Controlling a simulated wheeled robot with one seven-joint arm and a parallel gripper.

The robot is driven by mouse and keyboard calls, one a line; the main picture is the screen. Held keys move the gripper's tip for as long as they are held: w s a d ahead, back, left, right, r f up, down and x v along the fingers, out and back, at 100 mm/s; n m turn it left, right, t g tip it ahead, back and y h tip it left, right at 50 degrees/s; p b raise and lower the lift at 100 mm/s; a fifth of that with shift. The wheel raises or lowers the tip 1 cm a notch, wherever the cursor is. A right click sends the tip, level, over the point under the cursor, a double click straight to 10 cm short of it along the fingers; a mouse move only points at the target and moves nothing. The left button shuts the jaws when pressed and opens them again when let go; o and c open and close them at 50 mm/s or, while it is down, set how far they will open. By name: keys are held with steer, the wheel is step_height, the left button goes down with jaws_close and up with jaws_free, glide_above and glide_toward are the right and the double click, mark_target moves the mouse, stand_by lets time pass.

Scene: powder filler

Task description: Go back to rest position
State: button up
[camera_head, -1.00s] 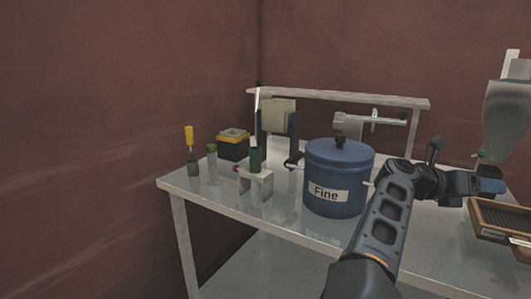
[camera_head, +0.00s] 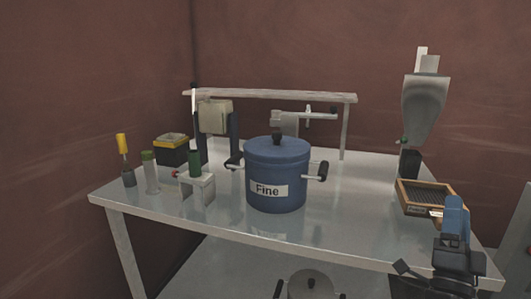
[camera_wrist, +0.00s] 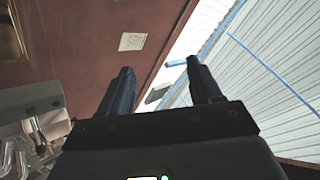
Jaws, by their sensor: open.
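My gripper (camera_head: 455,215) is at the lower right in the head view, by the table's front right edge and in front of the wooden tray. In the wrist view my gripper (camera_wrist: 160,80) shows two dark fingers apart with nothing between them. They point up toward the red wall and the pale ribbed ceiling.
The metal table (camera_head: 225,222) bears a blue pot labelled "Fine" (camera_head: 277,175), a small stand with a green-topped vial (camera_head: 195,183), a yellow-topped bottle (camera_head: 125,160), a wooden tray (camera_head: 425,196) and a grey hopper (camera_head: 425,105). Another pot (camera_head: 310,285) sits below.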

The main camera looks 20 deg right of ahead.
steer(key=s+a+f+n+t+y, duration=0.1)
steer(key=s+a+f+n+y, duration=0.55)
steer(key=s+n+y, duration=0.2)
steer(key=s+a+f+n+y, duration=0.5)
steer(key=s+a+n+y, duration=0.2)
steer(key=s+a+n, duration=0.15)
steer(key=s+a+n+g+y, duration=0.1)
steer(key=s+a+n+g, duration=0.1)
steer(key=s+a, duration=0.3)
steer(key=s+a+n+g+y, duration=0.2)
steer(key=s+a, duration=0.4)
steer(key=s, duration=0.5)
steer(key=shift+f+g, duration=0.15)
steer(key=shift+g, duration=0.55)
